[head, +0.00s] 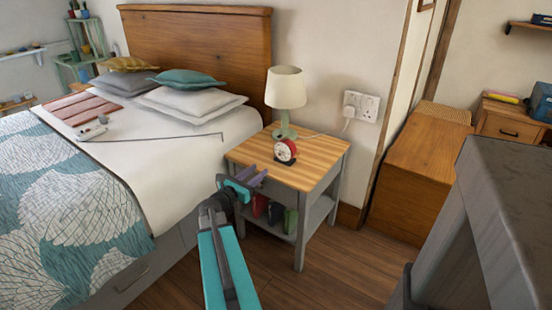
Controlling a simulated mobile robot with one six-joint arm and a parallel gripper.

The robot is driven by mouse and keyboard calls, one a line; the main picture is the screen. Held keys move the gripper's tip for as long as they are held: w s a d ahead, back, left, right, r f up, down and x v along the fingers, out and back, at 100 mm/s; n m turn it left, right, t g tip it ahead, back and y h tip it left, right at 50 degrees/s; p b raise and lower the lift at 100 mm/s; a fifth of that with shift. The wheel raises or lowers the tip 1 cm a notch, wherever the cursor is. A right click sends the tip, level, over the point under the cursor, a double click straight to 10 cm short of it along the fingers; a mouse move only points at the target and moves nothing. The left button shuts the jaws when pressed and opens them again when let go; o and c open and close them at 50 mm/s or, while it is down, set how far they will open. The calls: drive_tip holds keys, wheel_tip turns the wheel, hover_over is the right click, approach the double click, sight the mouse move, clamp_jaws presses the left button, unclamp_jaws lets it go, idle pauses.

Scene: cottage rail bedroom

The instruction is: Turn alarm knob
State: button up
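A small red alarm clock (285,151) with a pale round face stands on the wooden top of the nightstand (322,165), in front of the lamp. Its knob is too small to make out. My gripper (256,177) is at the nightstand's front left edge, to the left of and nearer than the clock, and apart from it. Its two fingers look spread with nothing between them, pointing toward the nightstand.
A lamp (286,92) stands behind the clock. The bed (190,148) is close on the left. Several books or boxes (276,213) sit on the nightstand's lower shelf. A wooden chest (418,170) stands to the right. Wooden floor is clear in front of the nightstand.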

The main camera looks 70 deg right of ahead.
sight(279, 155)
drive_tip(key=shift+b+x, duration=0.4)
drive_tip(key=shift+x, duration=6.45)
clamp_jaws()
drive_tip(key=shift+s+a, duration=0.1)
drive_tip(key=shift+a, duration=0.25)
drive_tip(key=shift+d+f, duration=0.1)
drive_tip(key=shift+d, duration=0.25)
drive_tip(key=shift+b, duration=0.45)
